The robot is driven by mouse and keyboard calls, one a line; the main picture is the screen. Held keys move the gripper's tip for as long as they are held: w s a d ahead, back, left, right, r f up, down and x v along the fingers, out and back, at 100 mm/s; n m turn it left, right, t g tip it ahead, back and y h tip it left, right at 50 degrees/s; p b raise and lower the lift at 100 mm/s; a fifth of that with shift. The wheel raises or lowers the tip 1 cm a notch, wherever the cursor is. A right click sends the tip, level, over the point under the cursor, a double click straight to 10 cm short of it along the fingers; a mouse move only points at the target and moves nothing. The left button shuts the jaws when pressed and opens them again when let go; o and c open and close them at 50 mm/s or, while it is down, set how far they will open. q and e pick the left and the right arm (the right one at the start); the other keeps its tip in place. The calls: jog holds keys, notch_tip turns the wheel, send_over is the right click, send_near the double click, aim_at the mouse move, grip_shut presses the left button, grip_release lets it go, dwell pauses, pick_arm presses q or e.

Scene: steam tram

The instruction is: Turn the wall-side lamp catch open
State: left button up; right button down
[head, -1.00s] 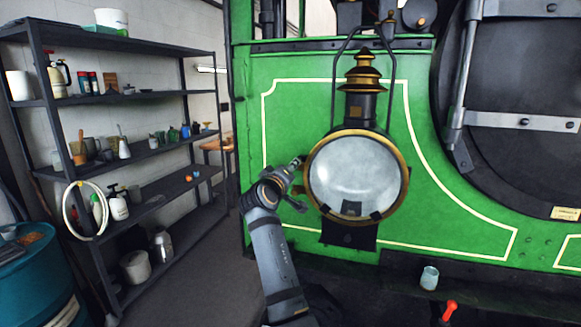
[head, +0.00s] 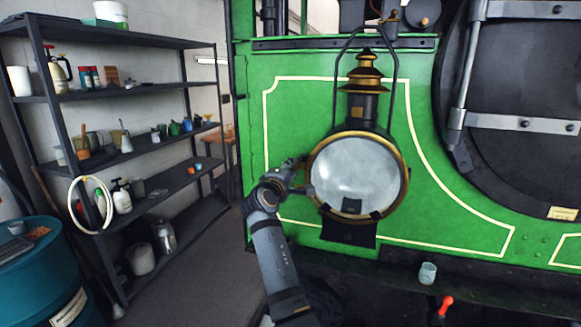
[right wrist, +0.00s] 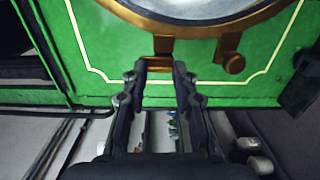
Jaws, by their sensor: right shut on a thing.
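The lamp (head: 355,175) hangs on the green front of the tram, with a round brass-rimmed glass and a stepped brass chimney. My right gripper (head: 307,176) is at the lamp's left rim, on the side towards the shelves. In the right wrist view, my right gripper (right wrist: 160,66) has its fingertips closed on the small brass wall-side catch (right wrist: 163,46) at the rim's edge. The fingertips cover part of the catch. A second brass knob (right wrist: 230,55) sits beside it, apart from the fingers. My left gripper is not in view.
A dark shelf rack (head: 140,95) with bottles and pots stands at the left, with a blue drum (head: 40,270) in front. A glass (head: 428,273) and a red-handled thing (head: 445,305) are below the lamp at the right. Floor between rack and tram is clear.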

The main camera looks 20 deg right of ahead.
jog(key=shift+r, duration=0.1)
dwell(0.4)
jog(key=c, duration=1)
grip_release()
jog(key=shift+c, duration=0.2)
